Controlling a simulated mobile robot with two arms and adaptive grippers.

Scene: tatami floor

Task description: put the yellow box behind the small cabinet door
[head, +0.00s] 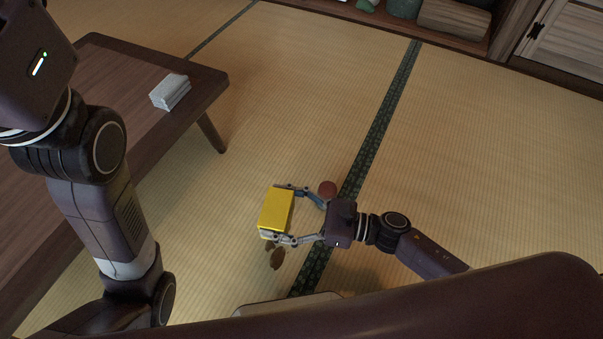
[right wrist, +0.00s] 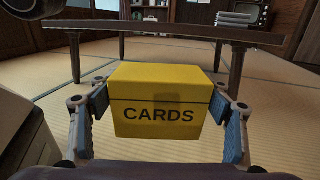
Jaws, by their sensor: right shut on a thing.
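The yellow box (head: 277,209) is held by my right gripper (head: 280,213) above the tatami in the head view. In the right wrist view the box (right wrist: 165,100) fills the middle, lettered "CARDS", with a finger of the gripper (right wrist: 160,115) on each side. The small cabinet door (head: 565,45) is light slatted wood with a dark fitting, at the top right of the head view, and looks closed. My left arm comes in from the left, but its gripper is out of view.
A low wooden table (head: 85,85) stands at the left with a white stack (head: 170,91) on it. A shelf with a wooden box (head: 453,19) is at the back. Tatami between is clear.

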